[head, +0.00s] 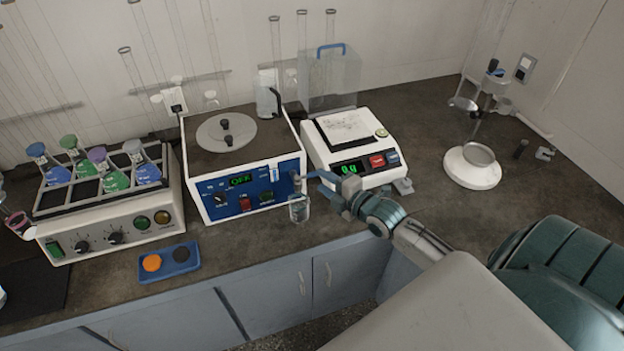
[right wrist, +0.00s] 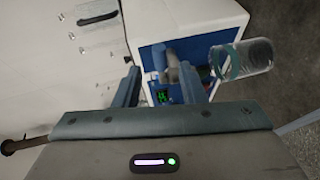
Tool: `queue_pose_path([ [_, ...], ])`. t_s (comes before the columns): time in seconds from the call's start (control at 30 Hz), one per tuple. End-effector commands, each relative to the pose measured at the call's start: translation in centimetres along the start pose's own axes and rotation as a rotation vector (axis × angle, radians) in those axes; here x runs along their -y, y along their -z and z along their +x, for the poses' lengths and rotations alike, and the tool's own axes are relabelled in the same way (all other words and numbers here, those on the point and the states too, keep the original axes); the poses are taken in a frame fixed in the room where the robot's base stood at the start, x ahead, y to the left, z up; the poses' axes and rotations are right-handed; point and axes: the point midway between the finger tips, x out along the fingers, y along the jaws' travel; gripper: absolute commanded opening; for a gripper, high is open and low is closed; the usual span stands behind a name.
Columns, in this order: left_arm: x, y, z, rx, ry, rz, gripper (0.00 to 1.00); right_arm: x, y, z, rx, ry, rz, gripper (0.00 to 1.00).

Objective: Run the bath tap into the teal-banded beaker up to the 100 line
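The white water bath (head: 240,150) has a blue front panel with a lit green display. Its tap (right wrist: 172,68) is at the right end of that panel, and shows between my fingers in the right wrist view. The clear beaker (head: 299,212) is just below the tap near the bench's front edge; its teal band shows on the beaker (right wrist: 243,59) in the right wrist view. Its water level is too small to read. My right gripper (head: 322,182) is open at the tap, fingers apart on either side; contact is unclear. My left gripper is out of view.
A balance (head: 350,145) reading near zero stands right of the bath, close to my right gripper. A flask shaker (head: 110,220) is at left, with a blue tray (head: 170,262) in front. A white-based stand (head: 472,168) is at right. Bench between balance and stand is clear.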

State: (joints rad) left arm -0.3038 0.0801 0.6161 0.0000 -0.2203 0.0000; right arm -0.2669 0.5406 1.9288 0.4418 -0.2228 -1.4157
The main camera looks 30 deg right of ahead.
Motion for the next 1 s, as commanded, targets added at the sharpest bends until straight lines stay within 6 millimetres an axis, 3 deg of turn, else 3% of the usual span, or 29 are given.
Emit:
queue_pose_path([
  [0.1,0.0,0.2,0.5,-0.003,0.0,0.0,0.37,0.0,-0.1,2.2,0.002,-0.003,0.005,0.37],
  [0.3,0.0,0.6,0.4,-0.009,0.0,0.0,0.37,-0.1,0.0,4.6,0.002,0.0,0.003,0.37],
  [0.73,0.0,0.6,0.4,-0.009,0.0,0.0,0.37,0.0,0.0,5.5,0.0,0.002,0.0,0.37],
  [0.77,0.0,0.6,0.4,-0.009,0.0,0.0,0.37,0.0,0.0,5.5,0.0,0.002,0.0,0.35],
  [0.93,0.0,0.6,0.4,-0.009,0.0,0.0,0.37,0.0,0.0,5.5,0.0,0.002,0.0,0.02],
  [1.0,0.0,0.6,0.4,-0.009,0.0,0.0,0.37,0.0,0.0,5.5,0.0,0.002,0.0,0.0],
])
